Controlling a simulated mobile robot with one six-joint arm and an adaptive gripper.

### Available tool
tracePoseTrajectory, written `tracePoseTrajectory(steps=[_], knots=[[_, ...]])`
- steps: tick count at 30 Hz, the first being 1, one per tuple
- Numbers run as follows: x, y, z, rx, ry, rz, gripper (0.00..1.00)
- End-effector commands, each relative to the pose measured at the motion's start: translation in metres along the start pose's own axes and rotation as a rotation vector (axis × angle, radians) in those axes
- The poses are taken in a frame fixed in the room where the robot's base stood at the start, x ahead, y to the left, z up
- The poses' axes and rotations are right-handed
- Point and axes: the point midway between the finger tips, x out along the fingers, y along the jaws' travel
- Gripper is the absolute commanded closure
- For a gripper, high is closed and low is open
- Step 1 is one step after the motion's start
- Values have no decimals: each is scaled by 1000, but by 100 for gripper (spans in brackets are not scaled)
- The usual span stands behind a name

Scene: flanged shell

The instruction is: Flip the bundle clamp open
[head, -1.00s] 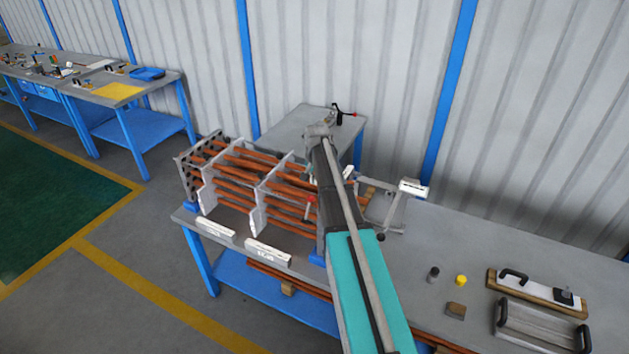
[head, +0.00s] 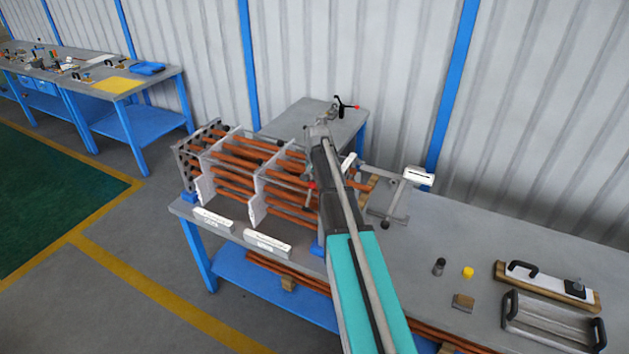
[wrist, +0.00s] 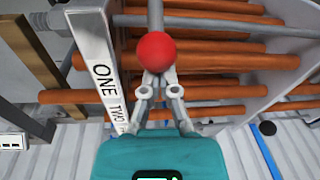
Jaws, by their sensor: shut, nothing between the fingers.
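The bundle clamp shows as a red ball knob (wrist: 155,52) on a grey lever (wrist: 156,12) in the wrist view. In the head view the red knob (head: 312,185) shows beside my arm, at the right part of the copper tube bundle (head: 285,178). My gripper (wrist: 158,78) is shut and empty, with its fingertips right at the knob's lower edge in the wrist view. I cannot tell whether they touch it. In the head view my arm hides the gripper and most of the clamp.
White upright plates (head: 262,192) hold the tubes. A white strip marked ONE TWO (wrist: 95,62) stands left of the knob. A grey stand with a white top (head: 418,176) is right of the arm.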

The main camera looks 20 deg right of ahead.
Motion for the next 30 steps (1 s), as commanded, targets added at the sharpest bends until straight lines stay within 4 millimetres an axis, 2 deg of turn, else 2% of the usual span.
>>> tracePoseTrajectory(steps=[6, 20, 30], knots=[[7, 0, 0, 0, 0, 0, 100], [6, 1, 0, 1, 1, 0, 100], [4, 10, -2, 12, 37, 7, 100]])
